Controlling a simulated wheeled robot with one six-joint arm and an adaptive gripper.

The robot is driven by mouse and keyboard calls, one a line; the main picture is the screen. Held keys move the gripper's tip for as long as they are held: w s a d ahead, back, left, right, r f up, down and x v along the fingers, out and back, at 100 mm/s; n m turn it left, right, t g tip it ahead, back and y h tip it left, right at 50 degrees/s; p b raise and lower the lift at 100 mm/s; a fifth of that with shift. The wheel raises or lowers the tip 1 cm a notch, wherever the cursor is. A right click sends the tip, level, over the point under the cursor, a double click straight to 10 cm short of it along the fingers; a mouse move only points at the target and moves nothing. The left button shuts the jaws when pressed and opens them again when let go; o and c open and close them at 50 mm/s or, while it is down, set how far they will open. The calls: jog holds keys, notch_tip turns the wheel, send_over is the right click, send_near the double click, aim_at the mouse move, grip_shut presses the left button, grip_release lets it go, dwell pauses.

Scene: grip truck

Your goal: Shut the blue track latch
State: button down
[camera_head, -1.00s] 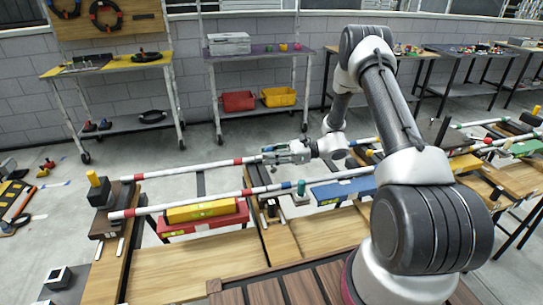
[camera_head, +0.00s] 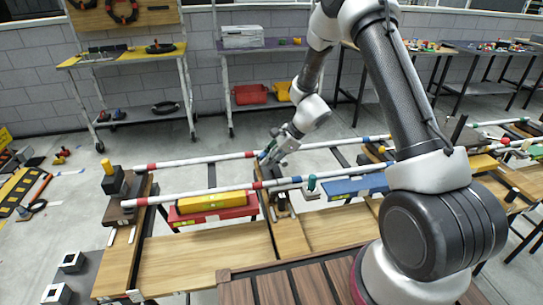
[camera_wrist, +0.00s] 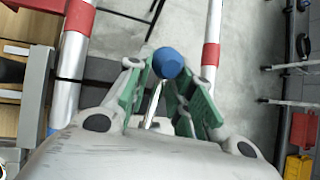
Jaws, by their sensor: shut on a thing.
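The blue track latch shows in the wrist view as a round blue knob (camera_wrist: 172,63) on a thin metal stem. My gripper (camera_wrist: 163,84) has its green-padded fingers closed around it, with the knob at the fingertips. In the head view my gripper (camera_head: 268,156) reaches down and left to the far striped rail (camera_head: 205,160), near the middle cross beam. The fingers largely hide the latch there, so its angle is hard to tell.
The near striped rail (camera_head: 210,193) runs parallel in front. A yellow box (camera_head: 213,202) lies on a red one (camera_head: 218,214) below it, with a blue box (camera_head: 345,188) to the right. A green post (camera_head: 311,183) stands by the near rail. Wooden beams (camera_head: 200,257) lie in front.

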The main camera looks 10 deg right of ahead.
jog(key=shift+a+f+h, duration=0.25)
jog(key=shift+f+h, duration=0.2)
jog(key=shift+h, duration=0.25)
jog(key=c, duration=1.2)
grip_release()
jog(key=shift+c, duration=0.2)
jog(key=v, duration=1.2)
